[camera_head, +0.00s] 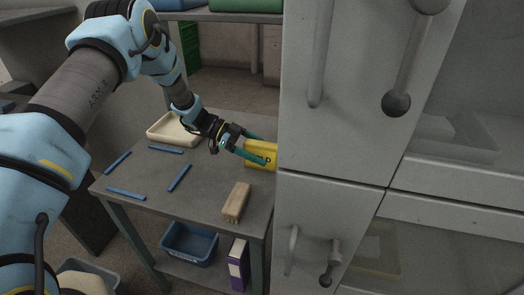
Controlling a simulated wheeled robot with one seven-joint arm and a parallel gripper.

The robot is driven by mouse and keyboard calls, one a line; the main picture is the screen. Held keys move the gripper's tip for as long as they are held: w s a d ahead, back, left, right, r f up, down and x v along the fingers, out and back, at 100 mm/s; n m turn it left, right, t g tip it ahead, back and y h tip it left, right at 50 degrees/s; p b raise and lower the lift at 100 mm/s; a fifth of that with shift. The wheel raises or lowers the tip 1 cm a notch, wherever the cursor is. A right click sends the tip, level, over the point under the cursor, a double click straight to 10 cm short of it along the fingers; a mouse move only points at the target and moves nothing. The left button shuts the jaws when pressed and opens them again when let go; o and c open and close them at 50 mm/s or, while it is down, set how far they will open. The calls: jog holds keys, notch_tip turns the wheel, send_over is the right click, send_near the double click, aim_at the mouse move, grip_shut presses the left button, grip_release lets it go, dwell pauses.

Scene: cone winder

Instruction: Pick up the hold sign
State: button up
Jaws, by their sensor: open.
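A yellow object (259,153), which looks like the hold sign, stands on the grey table at its right side. Its right part is hidden behind the grey cabinet, and no lettering on it can be read. My gripper (266,150) reaches in from the upper left. Its green fingers are open and lie at the yellow object, one along its upper edge and one in front of its face. I cannot tell whether the fingers touch it.
The grey cabinet (337,150) with handles stands close on the right. On the table (150,199) are several blue bars (179,178), a cream tray (157,138) and a wooden block (237,201). A blue bin (189,258) and a purple-and-white box (238,266) sit below.

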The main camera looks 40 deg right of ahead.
jog(key=shift+s+d+f, duration=0.1)
jog(key=shift+s, duration=0.1)
grip_shut()
dwell(0.6)
